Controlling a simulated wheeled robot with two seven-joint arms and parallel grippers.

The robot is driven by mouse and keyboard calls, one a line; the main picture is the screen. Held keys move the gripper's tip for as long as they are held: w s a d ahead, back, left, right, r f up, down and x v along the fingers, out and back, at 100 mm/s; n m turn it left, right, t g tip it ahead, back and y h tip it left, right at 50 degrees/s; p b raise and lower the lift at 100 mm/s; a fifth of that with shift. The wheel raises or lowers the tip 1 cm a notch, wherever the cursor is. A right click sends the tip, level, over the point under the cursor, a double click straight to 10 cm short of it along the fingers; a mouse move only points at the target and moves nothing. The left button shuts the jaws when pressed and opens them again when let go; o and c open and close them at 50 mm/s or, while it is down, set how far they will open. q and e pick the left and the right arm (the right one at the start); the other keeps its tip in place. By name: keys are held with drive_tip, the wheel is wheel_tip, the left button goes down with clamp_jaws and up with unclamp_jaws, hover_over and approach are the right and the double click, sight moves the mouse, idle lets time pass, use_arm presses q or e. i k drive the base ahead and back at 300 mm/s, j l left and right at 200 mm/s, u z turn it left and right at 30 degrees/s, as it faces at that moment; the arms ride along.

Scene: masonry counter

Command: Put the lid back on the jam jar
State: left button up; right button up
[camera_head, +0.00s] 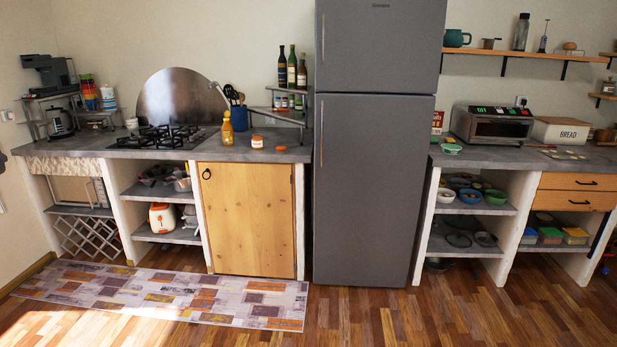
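A small orange jar with a pale label, which looks like the jam jar (257,142), stands upright on the grey counter left of the fridge. It is too small to tell whether its top is open. Neither of my grippers is in view.
A yellow squeeze bottle (227,129) stands left of the jar, with the gas hob (160,138) beyond. A small shelf rack (278,114) with bottles stands behind. The grey fridge (375,190) bounds the counter's right. A patterned rug (170,293) lies on the floor in front.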

sight(257, 138)
drive_tip(key=i, duration=3.6)
drive_tip(key=z, duration=0.3)
